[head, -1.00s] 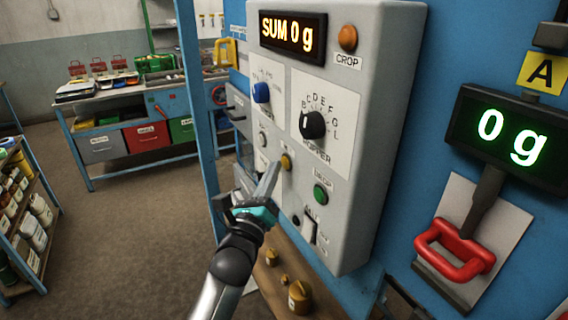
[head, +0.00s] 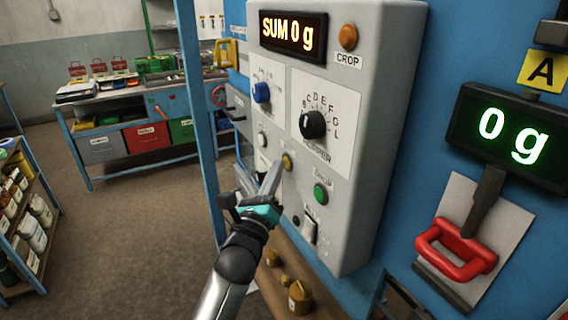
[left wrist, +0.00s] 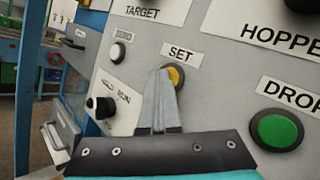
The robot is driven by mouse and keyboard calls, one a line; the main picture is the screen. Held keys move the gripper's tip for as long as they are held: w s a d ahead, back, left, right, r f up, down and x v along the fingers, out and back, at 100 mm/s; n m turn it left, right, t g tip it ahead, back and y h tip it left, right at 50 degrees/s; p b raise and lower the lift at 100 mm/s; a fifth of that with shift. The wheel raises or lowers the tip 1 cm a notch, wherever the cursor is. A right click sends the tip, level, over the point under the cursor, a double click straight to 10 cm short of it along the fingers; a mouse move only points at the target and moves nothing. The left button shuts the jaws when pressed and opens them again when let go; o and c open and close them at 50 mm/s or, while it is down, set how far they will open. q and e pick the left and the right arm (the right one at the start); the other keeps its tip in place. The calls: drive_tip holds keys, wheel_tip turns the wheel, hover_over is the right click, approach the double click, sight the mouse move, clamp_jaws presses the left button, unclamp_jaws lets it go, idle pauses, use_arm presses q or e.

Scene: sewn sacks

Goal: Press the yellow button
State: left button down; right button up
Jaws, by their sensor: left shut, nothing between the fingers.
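The yellow button (head: 287,162) is on the grey control panel (head: 372,130), below the black hopper knob. In the left wrist view the yellow button (left wrist: 176,77) sits under the label SET, partly hidden by my fingertips. My left gripper (head: 273,176) is shut and empty, its fingers pointing up at the panel. In the left wrist view the fingertips of my left gripper (left wrist: 160,76) overlap the button's left side. I cannot tell whether they touch it. My right gripper is not in view.
A green button (head: 320,194) labelled DROP is right of the yellow one. A white button (head: 262,140), a blue knob (head: 261,93) and a black knob (head: 312,124) are also close. A red handle (head: 455,249) hangs under the display at right. Small brass weights (head: 299,298) stand below.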

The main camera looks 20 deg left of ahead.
use_arm(q)
drive_tip(key=shift+s, duration=0.1)
drive_tip(key=shift+s+a+p, duration=0.3)
drive_tip(key=shift+s+a, duration=0.25)
drive_tip(key=s+a, duration=0.1)
drive_tip(key=s, duration=0.1)
drive_tip(key=s+a+p, duration=0.1)
drive_tip(key=a, duration=0.1)
drive_tip(key=shift+s+a, duration=0.15)
drive_tip(key=shift+s, duration=0.2)
idle(0.9)
